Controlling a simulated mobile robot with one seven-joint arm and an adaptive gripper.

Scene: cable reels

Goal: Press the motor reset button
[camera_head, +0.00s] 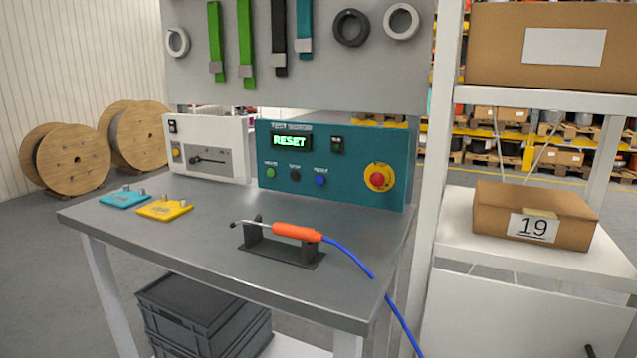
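A teal control panel (345,155) stands at the back of the grey workbench. Its lit display (290,141) reads "RESET" in green. Below the display sit a green button (270,173), a black button (295,176) and a blue button (320,180). Their small labels are too blurred to read, so I cannot tell which is the motor reset button. A red mushroom button (378,179) on a yellow round plate is at the panel's right. A small dark switch (337,145) is right of the display. I cannot make out my gripper in this view.
An orange-handled tool (297,232) with a blue cable rests in a dark stand (280,251) in front of the panel. A white device (210,148) stands left of the panel. Blue (125,198) and yellow (165,208) plates lie at the bench's left.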

